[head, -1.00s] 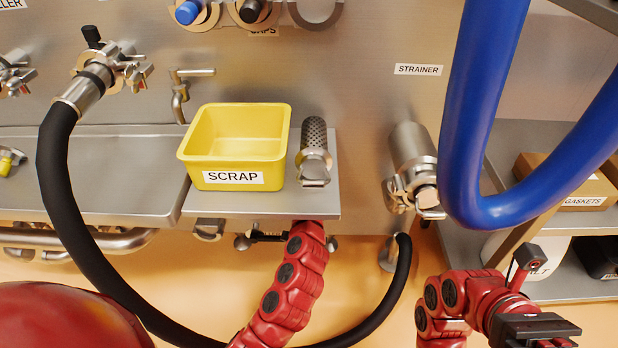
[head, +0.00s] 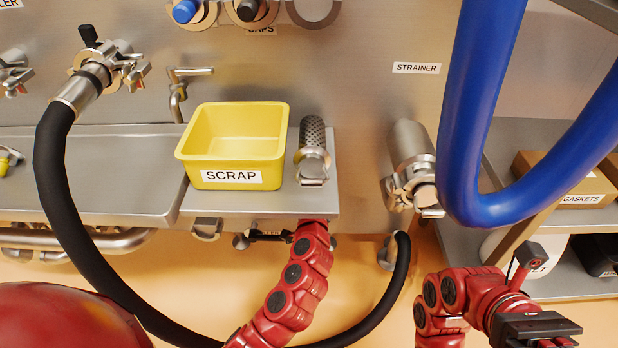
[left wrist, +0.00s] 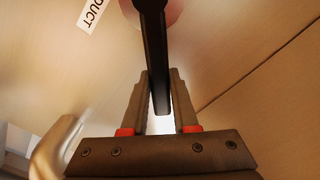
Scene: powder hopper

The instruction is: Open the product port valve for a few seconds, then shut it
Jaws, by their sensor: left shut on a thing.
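In the left wrist view a long black handle (left wrist: 154,45) runs down from a round pinkish part at the top. My left gripper (left wrist: 161,78) is shut on this handle, with one finger on each side of its lower part. A white label ending in "UCT" (left wrist: 93,14) is on the metal surface beside it. In the head view my left arm reaches under the scrap shelf, so the left gripper and the valve are hidden there. My right gripper (head: 537,328) is at the bottom right, away from the equipment; its fingertips are not clearly visible.
A yellow scrap bin (head: 233,146) and a perforated strainer (head: 312,147) rest on the metal shelf (head: 240,208) above my left arm. A black hose (head: 64,190) loops at left. A thick blue hose (head: 480,120) hangs at right, before shelving with boxes.

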